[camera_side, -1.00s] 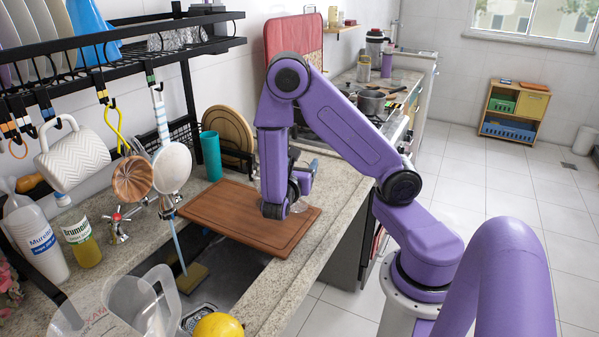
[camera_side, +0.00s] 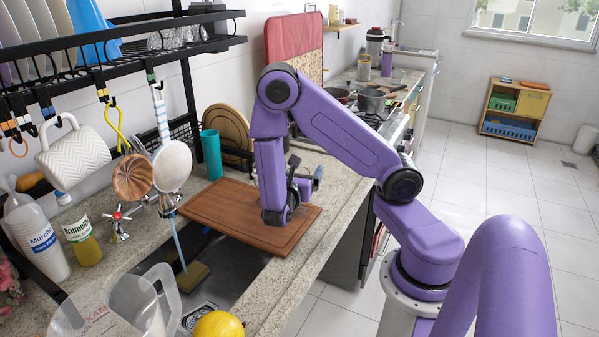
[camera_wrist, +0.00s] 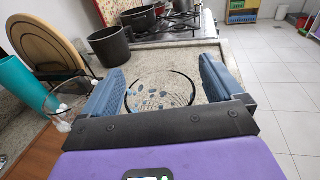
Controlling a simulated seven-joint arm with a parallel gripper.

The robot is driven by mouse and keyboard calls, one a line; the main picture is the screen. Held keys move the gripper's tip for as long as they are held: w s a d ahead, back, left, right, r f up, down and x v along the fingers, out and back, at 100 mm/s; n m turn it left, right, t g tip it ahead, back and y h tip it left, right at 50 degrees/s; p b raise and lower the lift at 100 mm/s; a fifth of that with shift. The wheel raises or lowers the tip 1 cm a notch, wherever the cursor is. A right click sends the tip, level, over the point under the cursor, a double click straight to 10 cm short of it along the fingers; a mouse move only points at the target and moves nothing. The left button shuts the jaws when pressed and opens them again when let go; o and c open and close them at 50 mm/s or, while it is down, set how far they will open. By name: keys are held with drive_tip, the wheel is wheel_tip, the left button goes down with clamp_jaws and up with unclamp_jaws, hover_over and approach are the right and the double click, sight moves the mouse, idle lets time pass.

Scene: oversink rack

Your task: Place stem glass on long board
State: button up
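A clear stem glass shows in the wrist view as a round rim and bowl (camera_wrist: 160,90) between the two blue fingers of my gripper (camera_wrist: 165,75). The fingers are wide apart, one on each side of the bowl. I cannot tell whether both touch it. Its stem and foot are hidden. In the side view my gripper (camera_side: 312,180) is by the far right part of the brown long board (camera_side: 230,208), partly behind my arm, and the glass is not clear there.
Another clear glass (camera_wrist: 65,108) stands left of the fingers. A teal cup (camera_side: 211,155) and a round wooden board (camera_side: 228,135) are by the wall. A dark pot (camera_wrist: 109,46) is ahead. A black rack (camera_side: 130,50) hangs at left.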

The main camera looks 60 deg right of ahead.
drive_tip(key=shift+a+r, duration=0.1)
drive_tip(key=shift+r, duration=0.1)
drive_tip(key=f+v, duration=0.1)
drive_tip(key=v, duration=0.9)
drive_tip(key=s+a+r+m+g+y, duration=0.2)
drive_tip(key=s+a+m+y, duration=0.2)
drive_tip(key=s+a+y, duration=0.2)
drive_tip(key=s+a+r+m+g+y, duration=0.2)
drive_tip(key=s+a+y, duration=0.4)
drive_tip(key=s+y, duration=0.4)
drive_tip(key=shift+s+r+m+y, duration=0.35)
drive_tip(key=shift+r+m+y, duration=0.2)
drive_tip(key=shift+m, duration=0.55)
